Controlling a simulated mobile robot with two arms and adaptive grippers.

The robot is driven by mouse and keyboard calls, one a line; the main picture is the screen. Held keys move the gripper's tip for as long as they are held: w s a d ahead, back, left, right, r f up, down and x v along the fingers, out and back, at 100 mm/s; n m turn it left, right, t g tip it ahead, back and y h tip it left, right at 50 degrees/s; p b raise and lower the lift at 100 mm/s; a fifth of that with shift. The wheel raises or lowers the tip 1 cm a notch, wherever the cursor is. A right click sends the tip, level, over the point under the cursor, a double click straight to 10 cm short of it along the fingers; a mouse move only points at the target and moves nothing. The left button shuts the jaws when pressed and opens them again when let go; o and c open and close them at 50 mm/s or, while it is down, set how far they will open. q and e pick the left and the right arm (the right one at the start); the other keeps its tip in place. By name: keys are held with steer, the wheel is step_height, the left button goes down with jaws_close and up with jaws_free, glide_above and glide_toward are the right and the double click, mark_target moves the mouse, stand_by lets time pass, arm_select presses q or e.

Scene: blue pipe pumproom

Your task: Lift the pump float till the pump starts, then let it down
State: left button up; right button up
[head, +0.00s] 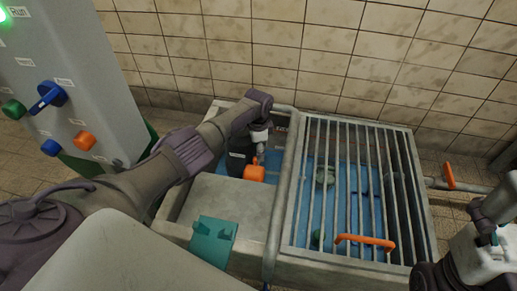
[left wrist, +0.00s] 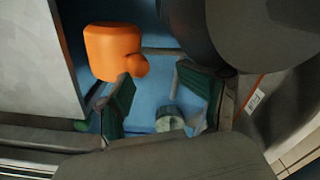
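The orange pump float (head: 254,173) is in the open left part of the sump, beside a dark pump body (head: 239,154). My left gripper (head: 261,152) reaches down into the sump just above and behind the float. In the left wrist view, the float (left wrist: 114,50) lies beyond the left fingertip, outside the gap. The green-padded fingers (left wrist: 160,95) are spread with nothing held between them. A green lamp (head: 3,14) glows by the "Run" label on the control box. My right gripper (head: 494,236) shows only partly at the right edge; its finger state is unclear.
The grey control box (head: 85,95) carries a blue selector (head: 50,96) and several coloured knobs. A metal grating (head: 345,185) with an orange handle (head: 365,242) covers the sump's right part. A concrete slab (head: 228,203) and a teal block (head: 213,238) are in front.

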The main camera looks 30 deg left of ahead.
arm_select(q)
step_height(320, 180, up, 8)
stand_by(0.5)
stand_by(0.4)
